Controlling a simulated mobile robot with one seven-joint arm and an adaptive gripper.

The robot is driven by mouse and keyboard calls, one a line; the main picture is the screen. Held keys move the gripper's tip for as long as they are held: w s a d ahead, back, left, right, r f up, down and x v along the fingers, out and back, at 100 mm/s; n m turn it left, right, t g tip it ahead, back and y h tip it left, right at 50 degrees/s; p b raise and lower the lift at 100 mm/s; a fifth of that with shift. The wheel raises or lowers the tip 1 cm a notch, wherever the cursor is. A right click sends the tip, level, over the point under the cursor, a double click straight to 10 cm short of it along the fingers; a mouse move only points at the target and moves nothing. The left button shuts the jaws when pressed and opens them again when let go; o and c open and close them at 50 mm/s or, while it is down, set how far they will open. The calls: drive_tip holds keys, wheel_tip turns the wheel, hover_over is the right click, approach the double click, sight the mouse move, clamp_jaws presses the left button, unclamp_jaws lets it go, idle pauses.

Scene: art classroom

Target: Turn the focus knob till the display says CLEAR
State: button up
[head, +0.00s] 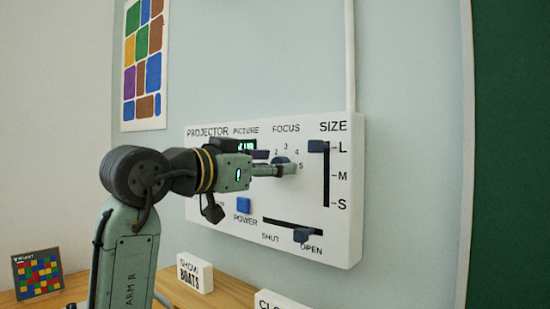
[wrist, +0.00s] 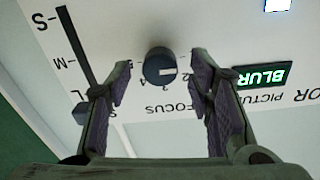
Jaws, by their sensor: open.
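The dark round focus knob (wrist: 160,67) is on the white projector panel (head: 345,240), under the word FOCUS. The wrist view is upside down; there the knob's pale mark points right, toward the low-number side of its scale. The display (wrist: 262,76) reads BLUR in green; in the head view my gripper partly covers the display (head: 248,145). My gripper (wrist: 160,82) is open, with one finger on each side of the knob's line. The knob appears just beyond the fingertips, and no contact shows. In the head view my gripper (head: 292,169) reaches to the knob and mostly hides it.
The SIZE slider (head: 318,146) is at L, right of the knob. The blue POWER button (head: 243,205) and the SHUT/OPEN slider (head: 302,235) are below. A wooden table (head: 215,297) holds a SHOW BOATS sign (head: 194,273) and a colourful block picture (head: 38,275).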

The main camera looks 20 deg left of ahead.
drive_tip(key=shift+w+d, duration=0.25)
drive_tip(key=shift+w, duration=0.4)
drive_tip(key=shift+c, duration=0.5)
clamp_jaws()
